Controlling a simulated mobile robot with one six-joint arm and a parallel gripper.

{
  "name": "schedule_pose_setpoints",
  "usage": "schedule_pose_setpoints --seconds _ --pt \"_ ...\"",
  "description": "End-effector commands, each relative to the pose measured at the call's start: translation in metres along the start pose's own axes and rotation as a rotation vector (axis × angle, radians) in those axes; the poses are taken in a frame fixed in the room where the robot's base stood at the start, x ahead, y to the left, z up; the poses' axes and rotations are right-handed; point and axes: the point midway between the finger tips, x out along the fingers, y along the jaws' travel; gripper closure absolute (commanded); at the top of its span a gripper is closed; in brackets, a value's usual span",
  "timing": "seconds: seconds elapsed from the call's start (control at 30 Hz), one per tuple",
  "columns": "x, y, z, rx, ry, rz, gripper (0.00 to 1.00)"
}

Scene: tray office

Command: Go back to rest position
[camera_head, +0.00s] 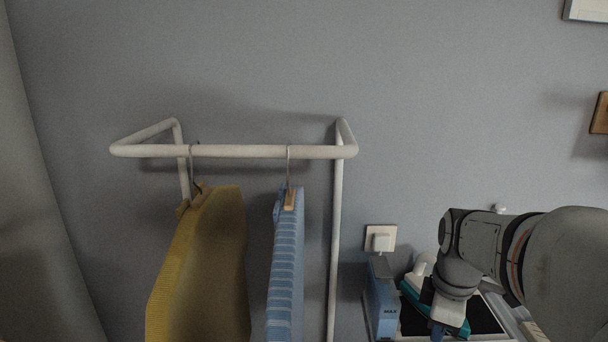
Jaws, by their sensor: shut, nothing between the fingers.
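My arm reaches in from the right edge and bends down at the wrist. My gripper (439,328) points down at the bottom edge of the picture, with its fingertips cut off or barely showing. It is shut and I see nothing held in it. It is in front of a dark tray-like surface (485,318) and a teal item (410,291), and hides part of both.
A white clothes rack (240,151) stands at left with a yellow garment (195,275) and a blue striped garment (286,270). A blue box (382,303) stands left of my gripper, below a wall socket (380,238).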

Motion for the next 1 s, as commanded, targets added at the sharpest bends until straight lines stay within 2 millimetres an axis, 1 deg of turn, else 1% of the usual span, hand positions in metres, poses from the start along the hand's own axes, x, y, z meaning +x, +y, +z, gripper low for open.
schedule_pose_setpoints --seconds 0.03,0.23,0.4,0.5,0.6,0.7,1.0 --pt "-0.002 -0.012 -0.008 0.079 0.007 0.016 1.00" --pt "-0.003 -0.055 -0.029 0.462 0.053 0.062 1.00" --pt "0.001 -0.088 -0.040 0.766 0.108 0.079 1.00" --pt "0.003 -0.103 -0.043 0.903 0.136 0.079 1.00" --pt "0.005 -0.111 -0.045 0.995 0.156 0.077 1.00" --pt "0.006 -0.116 -0.045 1.045 0.164 0.074 1.00" --pt "0.006 -0.116 -0.045 1.051 0.166 0.074 1.00"
